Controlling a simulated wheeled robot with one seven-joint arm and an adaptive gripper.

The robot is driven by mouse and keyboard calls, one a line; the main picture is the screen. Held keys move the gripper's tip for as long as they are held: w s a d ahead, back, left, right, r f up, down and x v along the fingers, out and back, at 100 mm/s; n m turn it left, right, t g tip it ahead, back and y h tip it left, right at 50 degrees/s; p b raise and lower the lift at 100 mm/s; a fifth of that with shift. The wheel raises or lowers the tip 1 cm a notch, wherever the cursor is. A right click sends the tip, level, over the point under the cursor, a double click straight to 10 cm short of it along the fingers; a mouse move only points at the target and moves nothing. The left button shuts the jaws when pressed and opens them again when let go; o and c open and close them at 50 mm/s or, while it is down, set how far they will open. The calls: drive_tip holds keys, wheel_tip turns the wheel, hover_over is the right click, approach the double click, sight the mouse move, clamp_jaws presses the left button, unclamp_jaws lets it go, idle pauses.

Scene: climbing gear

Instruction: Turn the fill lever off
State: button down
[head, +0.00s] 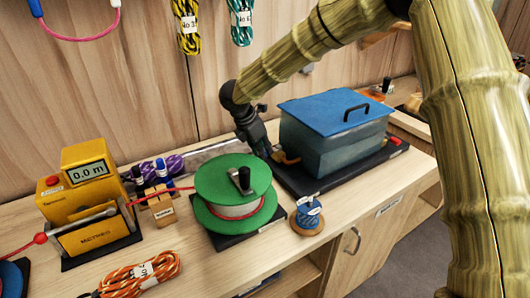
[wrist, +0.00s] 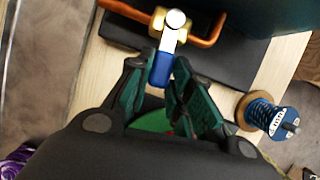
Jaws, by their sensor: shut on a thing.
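The fill lever (wrist: 168,43) is a silver handle with a blue grip, on a brass valve with a copper pipe (wrist: 204,42). In the wrist view the lever points down the picture, toward my gripper. My gripper (wrist: 160,72) is shut on the blue grip, with a dark green finger pad on each side. In the head view my gripper (head: 264,152) is at the left end of the blue-lidded tank (head: 330,140). There the lever is hidden behind the fingers, and only a bit of the copper pipe (head: 290,159) shows.
A green spool (head: 232,176) with a crank stands just in front of my gripper. A small blue spool (head: 308,215) is to its right. A yellow meter (head: 88,200) and purple rope (head: 165,168) are to the left. Orange rope (head: 140,275) lies near the front edge.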

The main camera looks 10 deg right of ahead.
drive_tip(key=shift+w+a+m, duration=0.1)
drive_tip(key=shift+w+m, duration=0.25)
drive_tip(key=shift+m, duration=0.25)
drive_tip(key=c, duration=1.3)
unclamp_jaws()
drive_tip(key=shift+r, duration=0.1)
drive_tip(key=v, duration=1.1)
drive_tip(key=shift+w+a+r, duration=0.15)
drive_tip(key=shift+a+r, duration=0.15)
drive_tip(key=shift+r, duration=0.05)
